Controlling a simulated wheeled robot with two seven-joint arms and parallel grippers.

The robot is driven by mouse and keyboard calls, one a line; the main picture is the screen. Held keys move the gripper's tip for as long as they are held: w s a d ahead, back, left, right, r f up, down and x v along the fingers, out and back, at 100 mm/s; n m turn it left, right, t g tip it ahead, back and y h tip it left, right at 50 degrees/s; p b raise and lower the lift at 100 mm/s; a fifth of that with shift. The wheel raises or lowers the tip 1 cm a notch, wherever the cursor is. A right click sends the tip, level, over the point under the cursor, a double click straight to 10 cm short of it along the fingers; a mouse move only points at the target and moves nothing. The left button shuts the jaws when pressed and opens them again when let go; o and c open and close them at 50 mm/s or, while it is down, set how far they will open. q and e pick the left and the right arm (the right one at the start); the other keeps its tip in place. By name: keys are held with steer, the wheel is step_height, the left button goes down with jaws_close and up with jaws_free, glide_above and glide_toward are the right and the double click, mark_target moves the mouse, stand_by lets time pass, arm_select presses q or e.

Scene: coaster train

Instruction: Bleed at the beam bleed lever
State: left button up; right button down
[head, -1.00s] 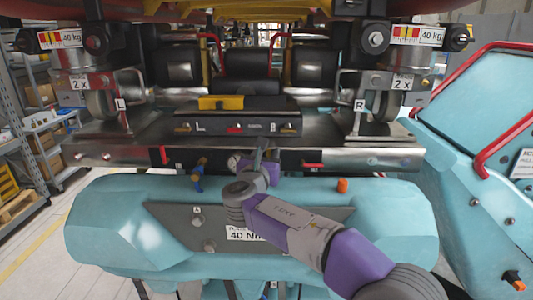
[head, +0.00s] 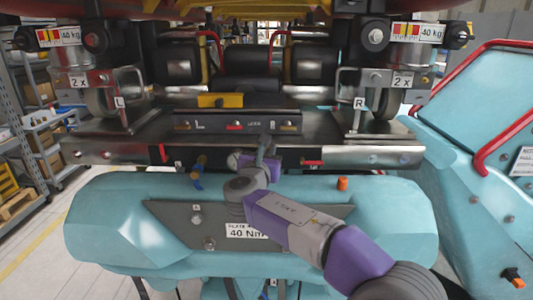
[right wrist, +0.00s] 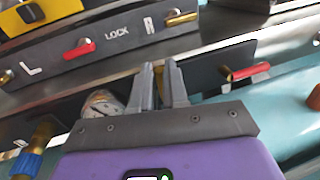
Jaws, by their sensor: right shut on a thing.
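My right gripper (head: 267,146) reaches the front face of the dark beam (head: 350,157), just below the L–LOCK–R panel. In the right wrist view its fingers (right wrist: 161,84) are shut on a small brass-coloured part (right wrist: 173,74), mostly hidden between them. I cannot tell whether this part is the bleed lever. A round gauge (right wrist: 103,103) sits just left of the fingers. A red-handled lever (head: 312,163) is on the beam to the right, apart from the gripper; it also shows in the right wrist view (right wrist: 247,72). My left gripper is not in view.
The panel (head: 225,122) above has a red handle (right wrist: 80,49) by L and a brass pin (right wrist: 181,19) by R. A blue-handled valve (head: 197,181) is left of my gripper. The turquoise housing (head: 110,220) lies below, with an orange knob (head: 342,183).

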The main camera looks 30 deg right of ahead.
steer(key=m+b, duration=0.1)
steer(key=d+m, duration=0.1)
steer(key=m, duration=0.1)
steer(key=s+m+y+b, duration=0.1)
steer(key=m, duration=0.1)
steer(key=shift+d+f+b, duration=0.3)
steer(key=shift+d+b, duration=0.05)
steer(key=shift+d, duration=0.05)
steer(key=m, duration=0.1)
steer(key=m+b, duration=0.1)
steer(key=d+m+b, duration=0.1)
steer(key=shift+s+f+y, duration=0.35)
steer(key=shift+f+y, duration=0.05)
steer(key=m+b, duration=0.1)
steer(key=f+m+y+b, duration=0.1)
steer(key=m+b, duration=0.1)
steer(key=m, duration=0.1)
steer(key=shift+s+d+f, duration=0.2)
steer(key=shift+s+d, duration=0.05)
steer(key=shift+d, duration=0.15)
steer(key=shift+d+f+m+y+b, duration=0.1)
steer(key=shift+f+m+y+b, duration=0.2)
steer(key=shift+m+b, duration=0.5)
steer(key=shift+d+f+m+y+b, duration=0.1)
steer(key=shift+f+m+y+b, duration=0.15)
steer(key=shift+m+b, duration=0.5)
steer(key=shift+t, duration=0.3)
steer(key=c, duration=1.1)
jaws_free()
steer(key=shift+c, duration=0.2)
